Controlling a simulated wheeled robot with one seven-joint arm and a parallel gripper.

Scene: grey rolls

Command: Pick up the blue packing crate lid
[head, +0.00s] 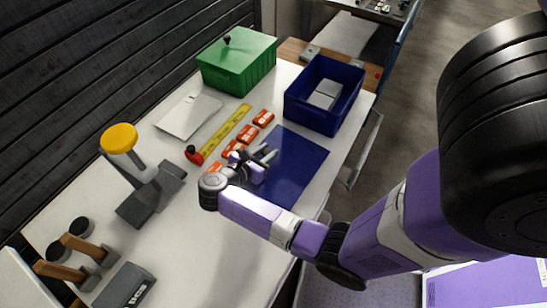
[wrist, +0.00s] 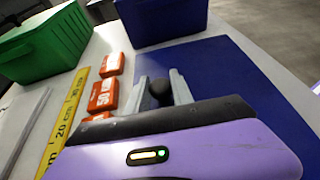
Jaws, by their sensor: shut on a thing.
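The blue packing crate lid (head: 297,160) is a flat dark blue panel lying on the white table in the head view. It also shows in the wrist view (wrist: 225,70), with a round dark knob (wrist: 160,90) on it. My gripper (head: 265,155) is over the lid's left part in the head view. In the wrist view its two grey fingers (wrist: 161,92) stand on either side of the knob and are shut on it. The lid looks flat on or very close to the table; I cannot tell if there is a gap.
An open blue crate (head: 312,117) holding pale boxes (head: 324,94) stands behind the lid. A green lidded crate (head: 236,72), a yellow ruler (head: 228,130) and several red boxes (head: 263,118) are to the left. A yellow-topped tool (head: 119,138) and mallets (head: 83,247) are nearer the left.

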